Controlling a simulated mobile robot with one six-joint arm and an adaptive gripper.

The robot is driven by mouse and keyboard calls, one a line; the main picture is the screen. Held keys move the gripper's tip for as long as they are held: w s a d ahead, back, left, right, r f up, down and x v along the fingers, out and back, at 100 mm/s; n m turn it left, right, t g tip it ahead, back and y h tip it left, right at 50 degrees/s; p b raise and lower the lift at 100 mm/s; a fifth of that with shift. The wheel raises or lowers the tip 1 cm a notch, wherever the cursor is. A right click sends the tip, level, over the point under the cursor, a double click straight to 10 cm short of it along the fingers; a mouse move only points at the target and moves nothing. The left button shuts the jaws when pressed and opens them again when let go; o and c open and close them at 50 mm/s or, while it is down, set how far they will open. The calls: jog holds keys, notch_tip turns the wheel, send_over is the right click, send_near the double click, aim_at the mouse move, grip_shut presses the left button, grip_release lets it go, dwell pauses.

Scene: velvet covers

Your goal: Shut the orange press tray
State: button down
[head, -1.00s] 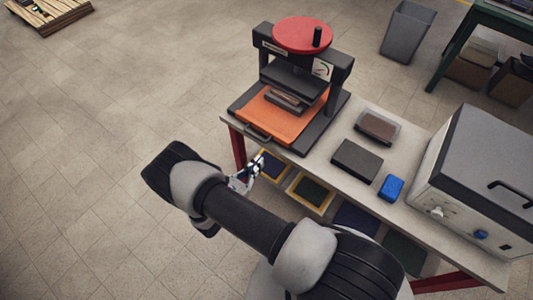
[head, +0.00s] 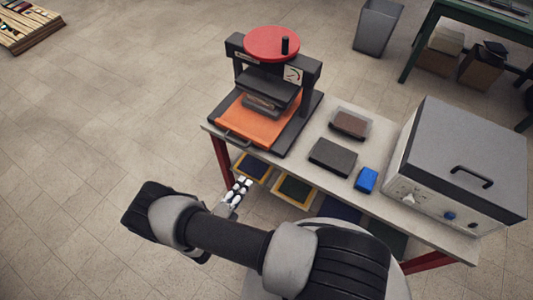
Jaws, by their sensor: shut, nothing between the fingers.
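The orange press tray (head: 249,121) sticks out toward me from the black press (head: 283,128) on the table's left end. Its front edge carries a dark bar handle (head: 237,138). A dark block (head: 262,104) lies on the tray's rear part, under the raised upper plate. The press has a red handwheel (head: 272,44) on top. My gripper (head: 244,183) is shut and empty. It shows in front of the table's near edge, below the tray handle in the picture and apart from it.
On the grey table (head: 318,187) lie a dark block (head: 332,156), a brown block in a clear tray (head: 350,123) and a blue block (head: 366,180). A white-grey box machine (head: 454,164) stands at the right end. Framed panels (head: 294,189) lie below.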

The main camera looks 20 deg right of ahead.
jog(key=n, duration=0.1)
jog(key=b, duration=0.1)
send_near(271, 149)
jog(key=w+d, duration=0.1)
jog(key=w+d+r, duration=0.2)
jog(key=d, duration=0.1)
jog(key=shift+d, duration=0.1)
dwell(0.3)
jog(key=b+x, duration=0.2)
jog(key=x, duration=0.2)
jog(key=shift+w+d, duration=0.15)
jog(key=shift+d, duration=0.2)
jog(key=shift+r, duration=0.15)
jog(key=p+v, duration=0.1)
jog(key=v, duration=1.3)
jog(key=shift+a, duration=0.15)
